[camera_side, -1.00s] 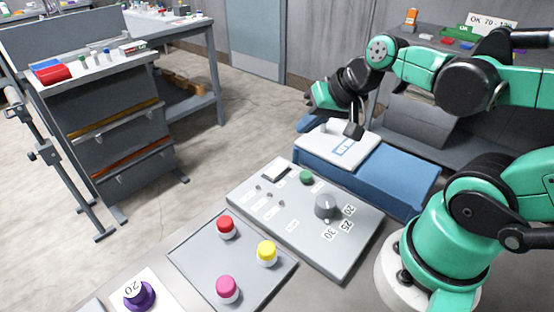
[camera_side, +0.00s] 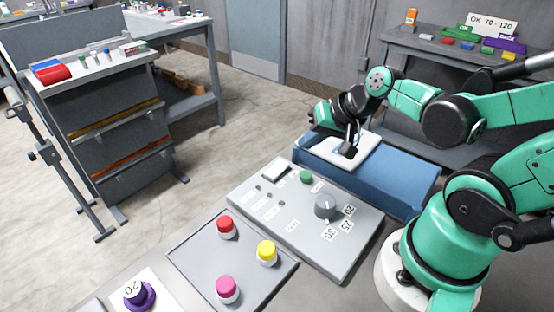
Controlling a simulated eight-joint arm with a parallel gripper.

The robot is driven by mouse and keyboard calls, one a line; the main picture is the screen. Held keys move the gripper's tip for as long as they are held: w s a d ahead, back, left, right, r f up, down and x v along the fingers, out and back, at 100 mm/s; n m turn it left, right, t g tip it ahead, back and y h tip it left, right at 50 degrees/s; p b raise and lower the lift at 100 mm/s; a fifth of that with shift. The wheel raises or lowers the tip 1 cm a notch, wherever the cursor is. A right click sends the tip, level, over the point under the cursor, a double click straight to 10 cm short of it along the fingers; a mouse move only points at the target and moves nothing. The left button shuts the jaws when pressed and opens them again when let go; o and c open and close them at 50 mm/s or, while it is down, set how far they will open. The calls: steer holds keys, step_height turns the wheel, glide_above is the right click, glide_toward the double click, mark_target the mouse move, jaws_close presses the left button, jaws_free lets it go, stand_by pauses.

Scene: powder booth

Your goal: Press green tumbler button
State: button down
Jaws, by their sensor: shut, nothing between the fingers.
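The green button (camera_side: 306,177) sits near the back edge of the grey control panel (camera_side: 345,262), beside a dark grey knob (camera_side: 325,206) with number labels. My gripper (camera_side: 348,152) is shut and empty. It points down over the white plate on the blue box, behind and to the right of the green button in the picture, and apart from it. Nothing covers the button.
The blue box (camera_side: 400,188) with a white plate (camera_side: 368,150) stands behind the panel. A grey tray (camera_side: 200,262) holds red (camera_side: 226,228), yellow (camera_side: 267,254) and pink (camera_side: 227,290) capped jars. A purple-based item (camera_side: 140,296) stands at the lower left.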

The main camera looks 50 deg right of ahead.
mark_target(308, 175)
steer(key=shift+f, duration=2.3)
steer(key=shift+r, duration=0.1)
stand_by(0.9)
steer(key=shift+r, duration=2.4)
steer(key=shift+a+r+n, duration=0.2)
steer(key=shift+a+n, duration=0.2)
steer(key=shift+n, duration=0.2)
steer(key=a+r+n, duration=0.1)
steer(key=n, duration=0.1)
steer(key=a+r+n, duration=0.1)
steer(key=n, duration=0.1)
steer(key=a+r+n, duration=0.1)
steer(key=a+n, duration=0.1)
steer(key=shift+w+r+n+h, duration=0.15)
steer(key=shift+n+h, duration=0.15)
steer(key=shift+h, duration=0.1)
